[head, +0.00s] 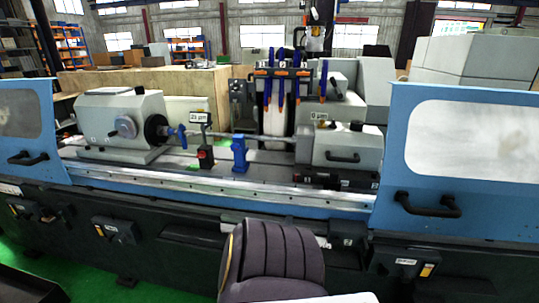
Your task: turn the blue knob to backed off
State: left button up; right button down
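In the head view a blue steady rest (240,152) stands on the grinder's table, close to a thin horizontal workpiece (225,136). A smaller blue part (181,137) sits at the workpiece's left end, beside the headstock (120,122). I cannot tell which blue part is the knob, nor how it is set; they are too small. A sign reading about 25 µm (199,116) stands above a black and red device (205,156). Neither of my grippers is in view.
Blue doors with windows stand left (28,125) and right (455,150); the middle between them is open. A black handle (428,205) juts from the right door. The tailstock (340,146) is right of centre. The grinder's dark base (180,245) runs along the front.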

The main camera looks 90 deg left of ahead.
aim_at(235, 147)
jog(key=u, duration=3.05)
